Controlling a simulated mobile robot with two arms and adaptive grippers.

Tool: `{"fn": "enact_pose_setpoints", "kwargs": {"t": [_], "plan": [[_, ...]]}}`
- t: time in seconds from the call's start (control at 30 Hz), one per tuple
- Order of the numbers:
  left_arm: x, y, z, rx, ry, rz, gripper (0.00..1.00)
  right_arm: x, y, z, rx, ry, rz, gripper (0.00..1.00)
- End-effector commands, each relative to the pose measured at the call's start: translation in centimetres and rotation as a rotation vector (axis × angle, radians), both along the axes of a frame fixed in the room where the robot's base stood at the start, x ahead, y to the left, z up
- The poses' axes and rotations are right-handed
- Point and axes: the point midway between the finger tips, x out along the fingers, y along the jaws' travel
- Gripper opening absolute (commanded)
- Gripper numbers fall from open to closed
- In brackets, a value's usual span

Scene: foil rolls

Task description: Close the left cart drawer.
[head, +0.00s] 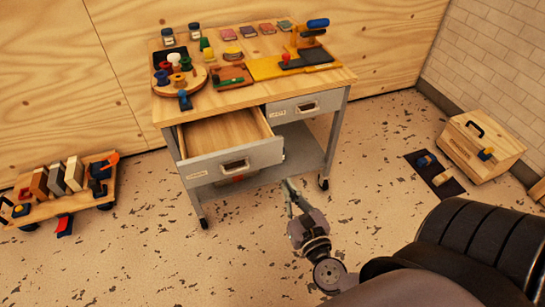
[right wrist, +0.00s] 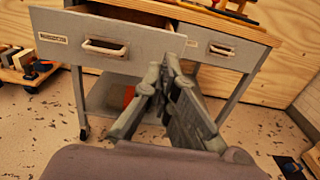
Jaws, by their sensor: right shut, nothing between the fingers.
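The left cart drawer (head: 232,164) is pulled out of the cart (head: 345,95), and its bare wooden inside shows in the head view. Its grey front with a handle also shows in the right wrist view (right wrist: 105,42). The right cart drawer (head: 293,110) is shut. My right gripper (head: 287,183) is shut and empty, in front of the cart near the right end of the open drawer's front. In the right wrist view its fingertips (right wrist: 162,65) overlap the right edge of that front; I cannot tell if they touch. My left gripper is not in view.
The cart top holds spools, jars, foil pads and a yellow board (head: 275,68). A low wooden trolley (head: 62,205) stands at the left. A wooden box (head: 480,145) and a dark mat (head: 435,175) lie at the right.

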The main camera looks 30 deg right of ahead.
Motion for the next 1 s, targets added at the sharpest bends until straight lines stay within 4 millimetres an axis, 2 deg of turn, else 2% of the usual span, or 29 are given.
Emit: {"fn": "enact_pose_setpoints", "kwargs": {"t": [0.17,0.5,0.7,0.83,1.0], "plan": [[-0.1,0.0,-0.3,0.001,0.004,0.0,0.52,1.3,-0.3,0.7,-0.02,-0.013,0.001,0.0],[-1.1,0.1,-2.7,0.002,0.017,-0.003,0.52,8.0,-1.9,0.8,-0.015,-0.013,0.0,0.0],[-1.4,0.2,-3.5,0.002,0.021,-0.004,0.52,11.4,-2.7,0.6,-0.014,-0.01,0.001,0.0],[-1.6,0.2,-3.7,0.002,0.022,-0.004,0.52,12.8,-3.0,0.5,-0.014,-0.009,0.001,0.0],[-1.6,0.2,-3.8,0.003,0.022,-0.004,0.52,13.5,-3.2,0.4,-0.014,-0.007,0.001,0.0]]}}
